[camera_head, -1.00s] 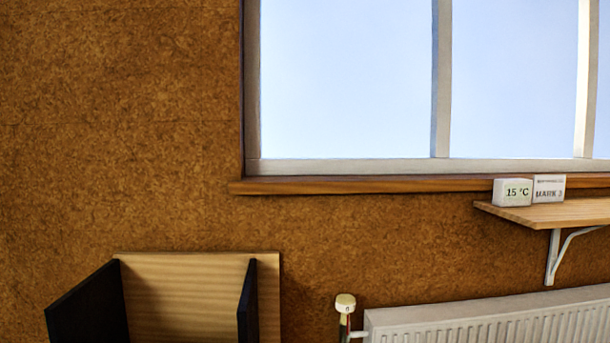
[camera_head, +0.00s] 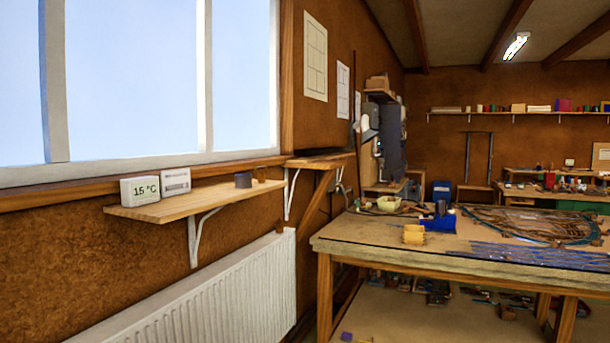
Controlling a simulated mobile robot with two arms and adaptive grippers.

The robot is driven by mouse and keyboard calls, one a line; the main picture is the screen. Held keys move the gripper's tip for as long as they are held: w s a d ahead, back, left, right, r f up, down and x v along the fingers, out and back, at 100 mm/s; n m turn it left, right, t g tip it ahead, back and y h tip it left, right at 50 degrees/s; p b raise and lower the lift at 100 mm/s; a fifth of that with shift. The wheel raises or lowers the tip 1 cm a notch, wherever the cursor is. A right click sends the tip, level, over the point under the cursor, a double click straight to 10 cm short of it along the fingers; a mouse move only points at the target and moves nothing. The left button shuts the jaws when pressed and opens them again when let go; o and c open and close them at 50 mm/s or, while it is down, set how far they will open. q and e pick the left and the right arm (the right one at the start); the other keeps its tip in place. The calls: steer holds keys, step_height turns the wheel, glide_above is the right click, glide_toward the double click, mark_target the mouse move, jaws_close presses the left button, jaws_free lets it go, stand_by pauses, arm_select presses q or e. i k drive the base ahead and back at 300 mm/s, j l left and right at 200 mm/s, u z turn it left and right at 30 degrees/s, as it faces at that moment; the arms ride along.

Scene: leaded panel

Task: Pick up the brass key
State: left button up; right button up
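I cannot make out a brass key anywhere in the head view. The workbench (camera_head: 352,232) on the right holds a leaded panel (camera_head: 530,225), blue-grey strips, a blue holder and a yellow block, and any small key among them is too small to tell. Neither of my grippers is in view.
A wooden wall shelf (camera_head: 195,205) under the window carries a 15 °C display (camera_head: 139,190), a white card box (camera_head: 175,181) and a dark round item (camera_head: 243,180). A white radiator (camera_head: 215,300) is below. The bench's lower shelf holds clutter. Another bench stands at the back right.

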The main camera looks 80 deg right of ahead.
mark_target(261, 170)
steer(key=z, duration=2.5)
steer(key=i+l+u, duration=0.15)
steer(key=i, duration=0.4)
steer(key=i+l+u, duration=0.15)
steer(key=i+l, duration=0.25)
steer(key=i, duration=0.1)
